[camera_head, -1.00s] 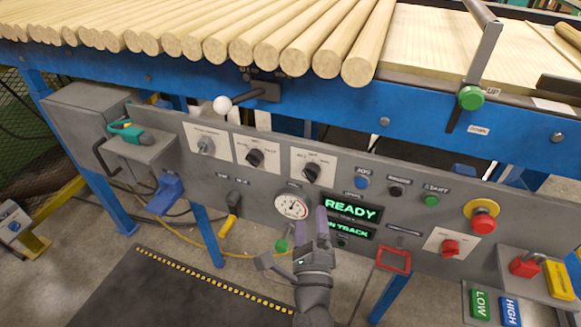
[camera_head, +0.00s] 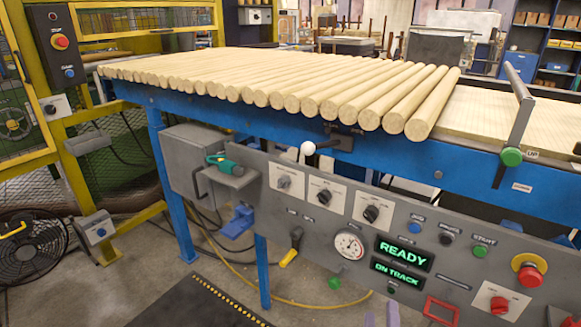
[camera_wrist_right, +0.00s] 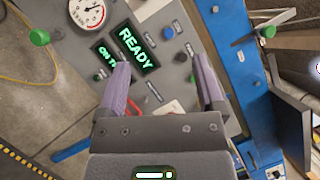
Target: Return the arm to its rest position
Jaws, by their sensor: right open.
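My right gripper (camera_head: 381,316) shows only as two purple-grey fingertips at the bottom edge of the head view, below the READY / ON TRACK display (camera_head: 402,257). In the right wrist view the gripper (camera_wrist_right: 160,75) has its fingers spread with nothing between them. The grey control panel (camera_wrist_right: 172,22) lies in front of it, with the display (camera_wrist_right: 132,40) beyond the left finger. The rest of my right arm is out of the head view. My left gripper is not in view.
The control panel (camera_head: 330,228) carries a gauge (camera_head: 349,245), knobs and a red emergency button (camera_head: 529,272). A blue conveyor frame (camera_head: 255,122) holds several wooden rods (camera_head: 290,85). A red bracket (camera_head: 441,311) sticks out near the gripper.

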